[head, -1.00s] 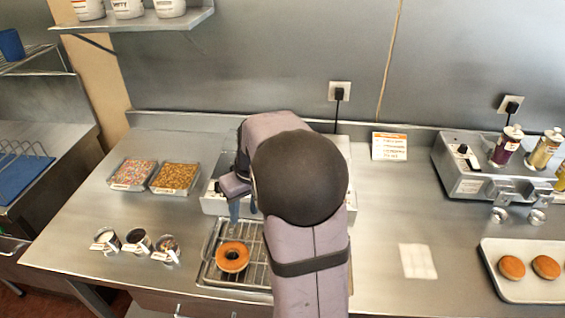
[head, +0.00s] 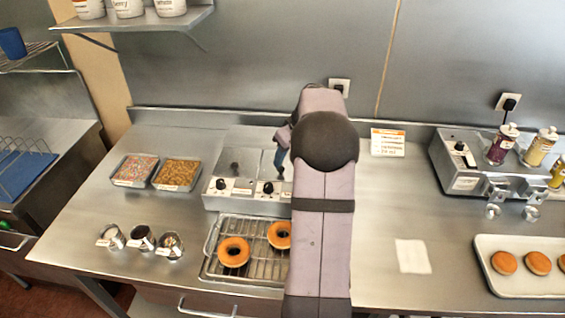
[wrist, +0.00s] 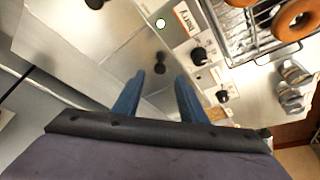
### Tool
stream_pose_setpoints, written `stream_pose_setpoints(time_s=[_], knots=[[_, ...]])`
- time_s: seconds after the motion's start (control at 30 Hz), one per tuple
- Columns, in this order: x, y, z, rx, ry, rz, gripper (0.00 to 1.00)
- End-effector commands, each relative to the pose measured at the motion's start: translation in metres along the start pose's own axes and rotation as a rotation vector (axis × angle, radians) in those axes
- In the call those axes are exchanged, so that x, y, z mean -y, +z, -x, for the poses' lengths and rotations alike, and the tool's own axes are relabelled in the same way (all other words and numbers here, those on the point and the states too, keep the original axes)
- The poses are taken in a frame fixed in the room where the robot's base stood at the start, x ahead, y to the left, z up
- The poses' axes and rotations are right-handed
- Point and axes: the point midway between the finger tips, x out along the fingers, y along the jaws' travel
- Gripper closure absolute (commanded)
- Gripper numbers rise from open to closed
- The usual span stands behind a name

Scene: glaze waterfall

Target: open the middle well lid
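The steel warmer (head: 245,202) stands behind the wire rack, with flat lids on its wells. The left lid's dark knob (head: 235,168) shows in the head view. The middle lid (head: 262,163) is down, its right part hidden by my arm and gripper. My gripper (head: 281,163) points down with blue fingers over this lid. In the wrist view my gripper (wrist: 160,80) is open, its fingers apart. A black lid knob (wrist: 160,66), apparently the middle one, shows between and beyond the fingertips. Contact cannot be told. Another lid knob (wrist: 95,3) is at the top edge.
Two ring donuts (head: 233,251) lie on the wire rack (head: 212,262) in front. Topping trays (head: 178,173) and several small cups (head: 170,244) are to the left. A second machine with bottles (head: 465,165) and a bun tray (head: 485,270) are right.

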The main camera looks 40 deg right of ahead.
Motion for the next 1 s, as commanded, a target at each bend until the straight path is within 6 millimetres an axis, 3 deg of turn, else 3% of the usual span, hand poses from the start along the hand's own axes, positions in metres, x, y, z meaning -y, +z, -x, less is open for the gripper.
stream_pose_setpoints(time_s=[0.4, 0.77, 0.93, 1.0], knots=[[0.001, 0.0, -0.045, 0.002, -0.001, -0.001, 0.62], [0.0, 0.0, -0.05, 0.0, 0.001, 0.0, 0.62], [0.0, 0.0, -0.05, 0.0, 0.0, 0.0, 1.0], [0.0, 0.0, -0.05, 0.0, 0.0, -0.001, 1.0]])
